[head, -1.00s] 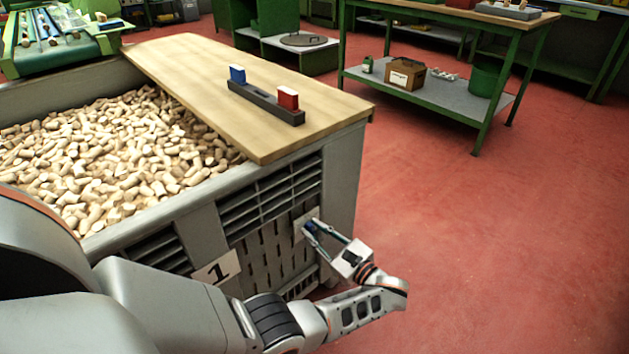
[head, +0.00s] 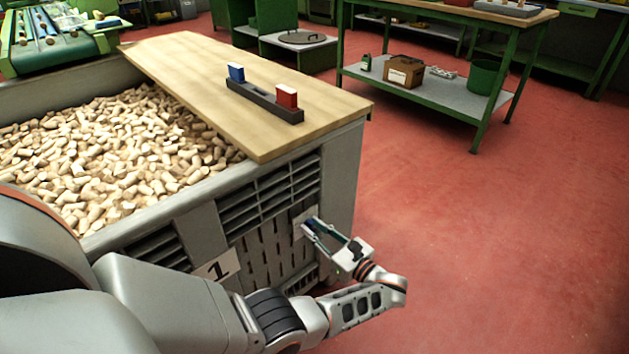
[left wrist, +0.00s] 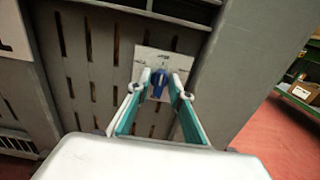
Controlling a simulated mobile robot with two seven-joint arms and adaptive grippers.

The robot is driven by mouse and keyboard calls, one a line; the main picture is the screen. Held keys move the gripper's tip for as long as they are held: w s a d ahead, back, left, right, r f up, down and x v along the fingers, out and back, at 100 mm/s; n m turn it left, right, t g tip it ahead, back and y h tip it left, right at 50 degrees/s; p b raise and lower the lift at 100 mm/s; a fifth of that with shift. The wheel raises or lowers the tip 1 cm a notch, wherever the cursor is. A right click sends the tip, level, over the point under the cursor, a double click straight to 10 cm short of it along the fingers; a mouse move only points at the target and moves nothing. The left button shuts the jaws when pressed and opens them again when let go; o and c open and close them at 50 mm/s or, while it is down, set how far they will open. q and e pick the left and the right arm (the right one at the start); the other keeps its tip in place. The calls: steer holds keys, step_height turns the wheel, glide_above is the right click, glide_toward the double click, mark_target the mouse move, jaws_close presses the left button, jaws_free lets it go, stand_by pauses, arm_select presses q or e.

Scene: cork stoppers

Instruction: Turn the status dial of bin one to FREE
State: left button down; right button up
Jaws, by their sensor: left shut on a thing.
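Bin one (head: 343,178) is a grey slatted crate full of corks, with a white "1" label (head: 217,267) on its front. A pale plate (left wrist: 149,62) with small dark markings is fixed near the front's right edge. The plate also shows in the head view (head: 298,221). On it sits the blue dial knob (left wrist: 157,88), pointing roughly up and down in the left wrist view. The plate's lettering is too small to read. My left gripper (head: 308,229) is at the plate, its fingers shut on the knob from both sides. My right gripper is not in view.
A wooden board (head: 210,75) covers part of the bin and carries a dark holder (head: 262,100) with a blue and a red block. A green workbench (head: 440,95) stands behind at right. The red floor right of the bin is clear.

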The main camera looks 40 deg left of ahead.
arm_select(q)
steer(key=c, duration=2.1)
jaws_free()
steer(key=shift+c, duration=0.2)
steer(key=d, duration=0.7)
steer(key=shift+s+d, duration=0.25)
steer(key=shift+s, duration=0.05)
steer(key=shift+r, duration=0.1)
